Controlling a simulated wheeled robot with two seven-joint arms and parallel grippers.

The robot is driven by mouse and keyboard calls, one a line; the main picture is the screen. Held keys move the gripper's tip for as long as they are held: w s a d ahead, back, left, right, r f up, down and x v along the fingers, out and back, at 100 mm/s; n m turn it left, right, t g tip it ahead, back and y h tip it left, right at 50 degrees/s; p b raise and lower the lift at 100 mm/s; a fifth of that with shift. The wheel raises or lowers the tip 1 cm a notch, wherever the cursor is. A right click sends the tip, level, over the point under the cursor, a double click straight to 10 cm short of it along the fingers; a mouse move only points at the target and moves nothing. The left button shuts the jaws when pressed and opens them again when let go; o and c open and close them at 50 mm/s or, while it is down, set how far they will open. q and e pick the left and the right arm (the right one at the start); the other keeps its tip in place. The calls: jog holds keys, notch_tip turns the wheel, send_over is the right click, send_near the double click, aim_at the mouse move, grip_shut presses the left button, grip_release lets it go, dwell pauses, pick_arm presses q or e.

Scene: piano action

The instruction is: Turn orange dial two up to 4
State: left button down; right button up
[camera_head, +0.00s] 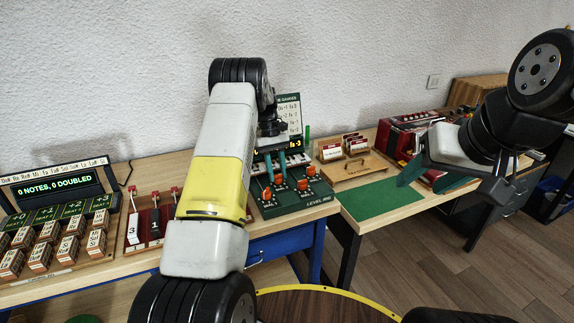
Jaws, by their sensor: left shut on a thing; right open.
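My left gripper (277,172) reaches down over this box from behind my grey and yellow arm. Its teal fingers are shut on the orange dial (278,179) under them, at the back left of the group. Other orange dials sit at the front left (267,193), front right (302,185) and back right (312,171). Dial numbers are too small to read. My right gripper (435,184) is open and empty, over the right table.
A card panel (288,112) and a partly hidden green display stand behind the box. Left are a lever rack (155,222) and a block board with a display (58,188) reading "0 NOTES, 0 DOUBLED". Right are a wooden card holder (353,172), a green mat (382,205) and a red accordion-like box (400,133).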

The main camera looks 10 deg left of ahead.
dwell(0.3)
pick_arm(q)
jog(key=c, duration=1.1)
grip_release()
jog(key=shift+o, duration=0.2)
jog(key=v, duration=0.6)
jog(key=shift+w+a+r, duration=0.1)
jog(key=shift+w+r, duration=0.1)
jog(key=shift+r, duration=0.05)
jog(key=shift+w+a+r, duration=0.15)
jog(key=shift+r, duration=0.4)
